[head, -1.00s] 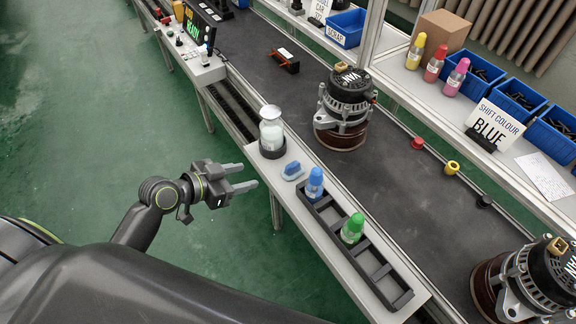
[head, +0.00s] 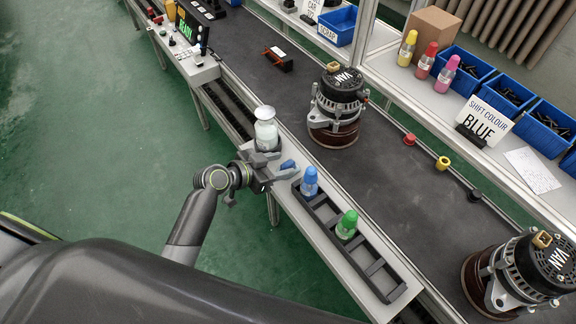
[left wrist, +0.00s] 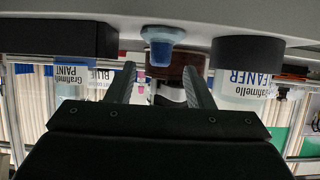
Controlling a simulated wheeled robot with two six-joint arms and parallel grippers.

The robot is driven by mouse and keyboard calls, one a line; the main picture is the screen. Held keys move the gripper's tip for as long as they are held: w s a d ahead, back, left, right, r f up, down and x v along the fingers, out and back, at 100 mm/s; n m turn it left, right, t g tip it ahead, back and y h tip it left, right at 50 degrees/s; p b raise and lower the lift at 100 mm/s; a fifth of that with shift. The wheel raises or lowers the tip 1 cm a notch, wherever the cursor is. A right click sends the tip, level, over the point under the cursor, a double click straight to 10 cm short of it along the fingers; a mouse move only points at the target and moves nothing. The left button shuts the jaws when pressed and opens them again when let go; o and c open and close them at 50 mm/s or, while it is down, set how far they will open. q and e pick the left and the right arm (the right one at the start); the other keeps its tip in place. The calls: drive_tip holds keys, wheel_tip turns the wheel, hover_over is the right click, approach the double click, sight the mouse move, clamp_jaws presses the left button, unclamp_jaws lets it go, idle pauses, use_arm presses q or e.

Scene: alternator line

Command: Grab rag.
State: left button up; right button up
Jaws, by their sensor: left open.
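The rag (head: 288,165) is a small blue bunched piece on the light ledge, between the cleaner bottle and the black rack. In the left wrist view, which is upside down, the blue rag (left wrist: 162,45) shows near the top middle. My left gripper (head: 276,169) is at the ledge's near edge, beside the rag and partly hiding it. In the left wrist view its two fingers (left wrist: 160,88) are apart with nothing held, and the rag lies ahead in line with the gap between them. My right gripper is not in view.
The cleaner bottle (head: 266,134) stands in a dark holder close to the left gripper. The black rack (head: 372,268) holds a blue bottle (head: 309,182) and a green bottle (head: 346,224). Alternators (head: 337,106) stand on the conveyor (head: 385,175) beyond. Green floor is free on the near side.

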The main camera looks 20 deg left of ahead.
sight(285, 165)
use_arm(q)
drive_tip(key=shift+p+x, duration=0.7)
drive_tip(key=shift+x, duration=2)
drive_tip(key=shift+s+f, duration=0.1)
drive_tip(key=shift+f, duration=0.1)
drive_tip(key=c, duration=0.6)
